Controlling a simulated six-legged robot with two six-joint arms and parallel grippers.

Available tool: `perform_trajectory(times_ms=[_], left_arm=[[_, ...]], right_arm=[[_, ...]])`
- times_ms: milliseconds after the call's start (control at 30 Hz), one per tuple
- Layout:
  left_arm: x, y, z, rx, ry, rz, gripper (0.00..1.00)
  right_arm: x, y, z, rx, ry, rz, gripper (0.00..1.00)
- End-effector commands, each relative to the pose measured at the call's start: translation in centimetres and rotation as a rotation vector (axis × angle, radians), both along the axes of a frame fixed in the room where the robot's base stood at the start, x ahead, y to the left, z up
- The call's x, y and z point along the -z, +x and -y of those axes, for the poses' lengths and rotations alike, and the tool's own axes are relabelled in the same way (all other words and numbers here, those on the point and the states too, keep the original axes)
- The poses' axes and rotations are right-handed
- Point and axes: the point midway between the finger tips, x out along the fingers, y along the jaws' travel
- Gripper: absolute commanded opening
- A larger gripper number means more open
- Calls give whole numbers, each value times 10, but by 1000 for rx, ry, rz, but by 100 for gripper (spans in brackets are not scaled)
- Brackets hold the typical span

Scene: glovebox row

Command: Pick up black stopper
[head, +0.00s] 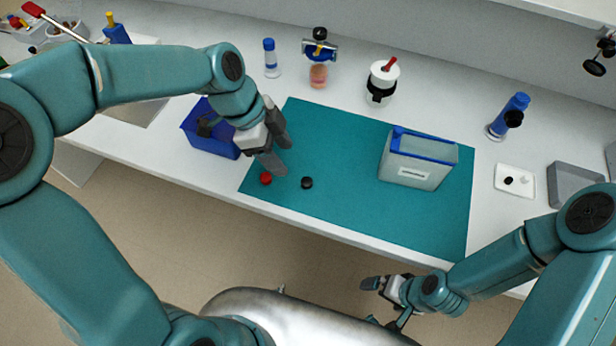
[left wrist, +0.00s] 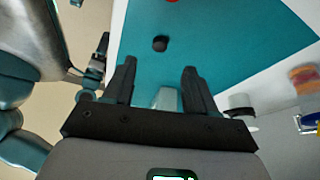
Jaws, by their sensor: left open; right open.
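A small round black stopper (head: 307,182) lies on the teal mat (head: 330,140) near its front edge, just right of a red stopper (head: 265,178). My left gripper (head: 284,157) is open and empty above the mat, up and left of the black stopper in the head view. In the left wrist view the black stopper (left wrist: 160,43) shows beyond the gap between the open fingers (left wrist: 159,68), not touching them. My right gripper (head: 376,284) is open and empty in front of the table edge, low in the head view.
A blue bin (head: 208,146) stands left of the mat. A grey container with a blue edge (head: 420,165) stands on the mat's right. A white tray (head: 527,181) holding small dark items lies farther right. The mat's middle is clear.

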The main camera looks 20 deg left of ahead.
Motion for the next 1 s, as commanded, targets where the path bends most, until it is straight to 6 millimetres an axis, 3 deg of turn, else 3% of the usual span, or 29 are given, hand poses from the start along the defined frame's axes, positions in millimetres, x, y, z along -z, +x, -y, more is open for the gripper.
perform_trajectory(times_ms=[133, 367, 633, 933, 967, 1000], left_arm=[[28, 1, 12, 2, 0, -4, 57], [45, 5, 19, 2, 0, -1, 57], [81, 13, 37, 2, 0, -3, 57], [89, 15, 40, 1, 0, 1, 57], [89, 15, 40, 1, 0, 1, 53], [89, 15, 40, 1, 0, 1, 40]], right_arm=[[0, 0, 0, 0, 0, 0, 100], [-2, 0, 0, 0, 0, 0, 100], [-9, 0, 0, 0, 0, 0, 100], [-9, 0, 0, 0, 0, 0, 100], [-9, 0, 0, 0, 0, 0, 100], [-9, 0, 0, 0, 0, 0, 100]])
